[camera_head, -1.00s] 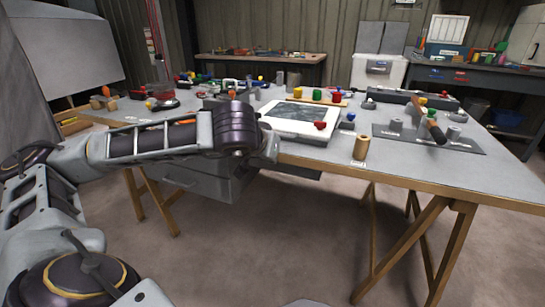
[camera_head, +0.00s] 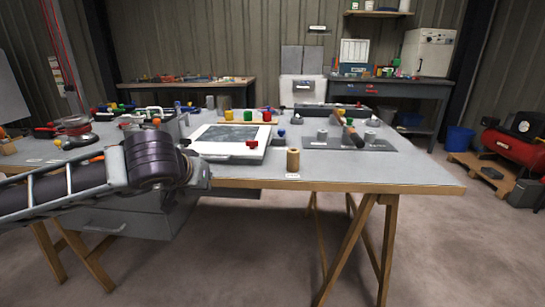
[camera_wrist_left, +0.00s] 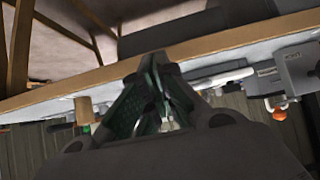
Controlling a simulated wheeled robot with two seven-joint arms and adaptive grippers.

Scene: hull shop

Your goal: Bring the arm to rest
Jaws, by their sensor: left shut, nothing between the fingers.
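My left arm comes in from the left in the head view, in front of the workbench (camera_head: 400,180). Its dark wrist joint hides part of the bench's front edge. My left gripper is largely hidden behind the wrist in the head view. In the left wrist view my left gripper (camera_wrist_left: 158,66) is shut, with its fingers together and nothing between them. That view is upside down, with the bench's wooden edge beyond the fingers. My right gripper is not in view.
A white-framed tray (camera_head: 199,147) and a tan cylinder (camera_head: 293,160) stand near the bench's front edge. A grey mat (camera_head: 375,143) lies at the right. Drawers (camera_head: 135,225) hang under the bench.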

